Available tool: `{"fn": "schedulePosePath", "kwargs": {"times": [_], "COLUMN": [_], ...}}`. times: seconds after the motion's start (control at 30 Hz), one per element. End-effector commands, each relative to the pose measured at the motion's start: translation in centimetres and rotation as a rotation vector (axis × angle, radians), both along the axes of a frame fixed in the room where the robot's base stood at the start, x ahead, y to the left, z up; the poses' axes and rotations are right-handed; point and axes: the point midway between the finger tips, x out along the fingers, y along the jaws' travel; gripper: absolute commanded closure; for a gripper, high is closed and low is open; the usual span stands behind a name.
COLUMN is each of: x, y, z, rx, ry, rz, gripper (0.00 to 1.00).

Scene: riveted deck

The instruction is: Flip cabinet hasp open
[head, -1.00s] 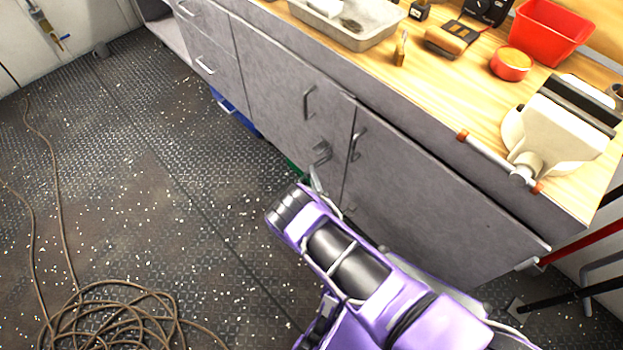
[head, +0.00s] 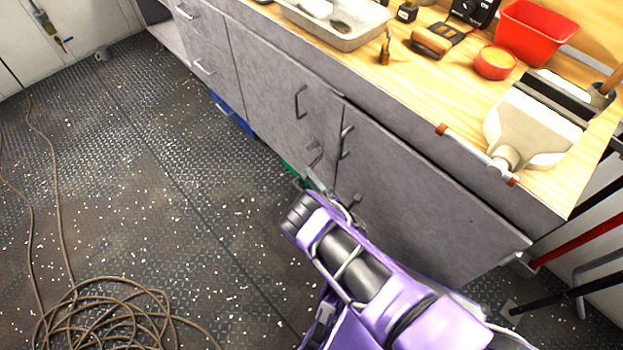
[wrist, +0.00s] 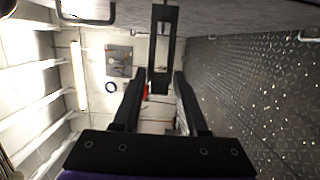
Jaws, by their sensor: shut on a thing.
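The grey cabinet (head: 270,95) has two doors with bar handles meeting at a vertical seam. The metal hasp (head: 315,153) is on the left door near the seam, below the handles. In the wrist view the hasp (wrist: 154,45) appears as a dark slotted plate, its near end between my fingers. My gripper (wrist: 160,82) is shut on it there. In the head view my gripper (head: 316,184) is just below the hasp, its fingertips small and partly hidden by my purple wrist. The exact grip and the hasp's angle are hard to tell.
A coiled cable (head: 120,315) lies on the floor (head: 130,180) at lower left. Floor left of my arm is open.

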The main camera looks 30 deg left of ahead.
Motion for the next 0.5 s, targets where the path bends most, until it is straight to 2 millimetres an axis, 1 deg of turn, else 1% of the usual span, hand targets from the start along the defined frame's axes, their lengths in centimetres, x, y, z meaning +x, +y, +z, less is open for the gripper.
{"fn": "schedulePosePath", "kwargs": {"times": [0.03, 0.43, 0.47, 0.5], "x": [0.72, 0.75, 0.75, 0.75], "y": [-0.42, -0.37, -0.37, -0.37], "z": [0.06, 0.13, 0.13, 0.13], "rx": [-0.004, -0.002, -0.002, -0.002], "ry": [-0.003, -0.004, -0.004, -0.004], "rz": [-0.017, -0.016, -0.017, -0.017], "gripper": [1.0, 1.0, 0.52, 0.45]}}
